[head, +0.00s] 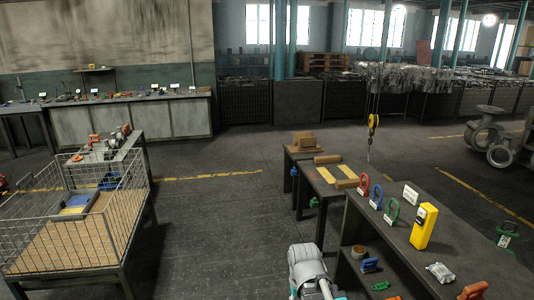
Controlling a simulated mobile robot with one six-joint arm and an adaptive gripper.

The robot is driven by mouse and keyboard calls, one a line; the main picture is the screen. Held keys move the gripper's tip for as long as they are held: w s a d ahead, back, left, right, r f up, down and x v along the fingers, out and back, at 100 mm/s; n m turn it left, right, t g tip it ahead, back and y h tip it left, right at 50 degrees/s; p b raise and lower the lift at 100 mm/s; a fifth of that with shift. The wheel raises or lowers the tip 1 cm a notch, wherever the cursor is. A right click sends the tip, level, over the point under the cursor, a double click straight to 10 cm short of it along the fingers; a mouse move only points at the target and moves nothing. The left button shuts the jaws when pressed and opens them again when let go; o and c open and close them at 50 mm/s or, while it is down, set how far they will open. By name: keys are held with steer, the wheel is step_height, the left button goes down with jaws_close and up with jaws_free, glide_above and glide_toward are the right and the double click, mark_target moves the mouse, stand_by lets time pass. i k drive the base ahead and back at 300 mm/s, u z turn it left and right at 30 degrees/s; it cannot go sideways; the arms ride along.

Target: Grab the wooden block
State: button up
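A small tan wooden block (303,138) sits on top of a flat brown piece at the far end of the dark table, in the middle of the head view. Another narrow wooden block (327,159) lies nearer on the same run of tables, and a third wooden block (347,184) lies nearer still, beside a board with yellow strips (328,175). I cannot tell which one the task means. Part of my white and grey arm shows at the bottom centre, short of the tables. My gripper is not visible.
A dark shelf table (451,255) with coloured shackles and a yellow device (424,226) stands at right. A hook (371,122) hangs above the tables. A wire-mesh cart (82,246) stands at left. The floor (218,220) between is clear.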

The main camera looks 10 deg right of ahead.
mark_target(339, 185)
steer(key=z, duration=0.2)
steer(key=i, duration=0.8)
steer(key=z, duration=0.45)
steer(key=i, duration=1.3)
steer(key=u, duration=0.7)
steer(key=i, duration=1.1)
steer(key=z, duration=0.55)
